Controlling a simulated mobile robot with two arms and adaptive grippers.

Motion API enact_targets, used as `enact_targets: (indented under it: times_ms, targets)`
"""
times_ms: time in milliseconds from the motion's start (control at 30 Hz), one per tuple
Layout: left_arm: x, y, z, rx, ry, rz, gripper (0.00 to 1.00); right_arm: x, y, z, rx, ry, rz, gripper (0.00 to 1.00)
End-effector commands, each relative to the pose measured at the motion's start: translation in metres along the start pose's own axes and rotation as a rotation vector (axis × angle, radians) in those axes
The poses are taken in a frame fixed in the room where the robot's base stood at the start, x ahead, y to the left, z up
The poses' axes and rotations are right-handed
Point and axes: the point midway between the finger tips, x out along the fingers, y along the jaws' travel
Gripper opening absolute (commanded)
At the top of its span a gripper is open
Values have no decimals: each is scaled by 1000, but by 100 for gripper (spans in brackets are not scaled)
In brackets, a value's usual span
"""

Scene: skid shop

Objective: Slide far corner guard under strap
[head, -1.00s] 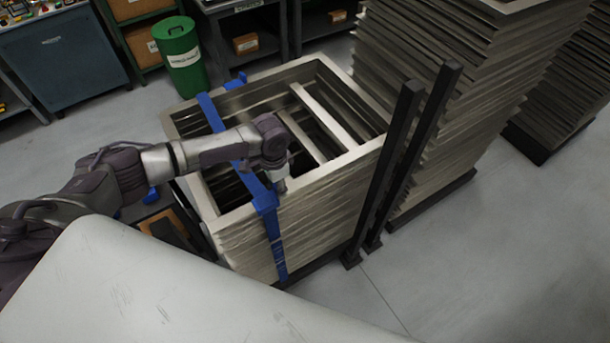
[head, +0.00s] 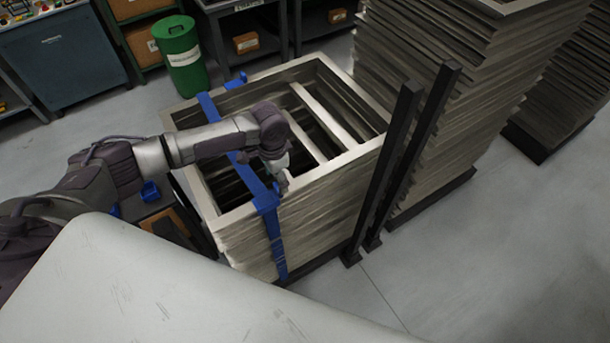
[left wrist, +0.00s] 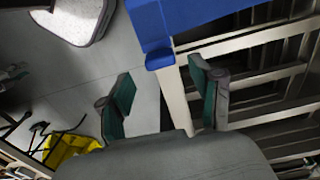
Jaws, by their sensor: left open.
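A stack of grey metal frames (head: 350,160) stands with a blue strap (head: 225,132) over its top and down its near side. A blue piece, perhaps a corner guard, sits at the strap's near edge (head: 266,200). Another blue piece (head: 237,80) sits at the far edge of the stack. My left gripper (head: 283,182) is just right of the strap at the near rim. In the left wrist view the gripper (left wrist: 160,88) is open and empty, its green fingers apart, with the strap (left wrist: 195,18) and a small blue block (left wrist: 160,60) beyond them. My right gripper is not in view.
Two dark upright posts (head: 385,170) stand at the stack's right side, with a taller frame stack (head: 440,100) behind. A low cart at left holds a blue piece (head: 150,192). A green bin (head: 181,55) stands behind. Floor at right is clear.

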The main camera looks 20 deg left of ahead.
Motion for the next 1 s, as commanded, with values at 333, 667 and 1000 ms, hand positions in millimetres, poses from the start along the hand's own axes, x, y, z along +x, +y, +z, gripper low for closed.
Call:
enact_targets:
  times_ms: [333,667,1000]
  targets:
    - [-9,0,0,0,0,0,65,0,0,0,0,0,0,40]
    - [-17,-1,0,0,2,-1,65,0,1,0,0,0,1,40]
    - [-44,0,0,-1,2,0,65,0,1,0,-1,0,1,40]
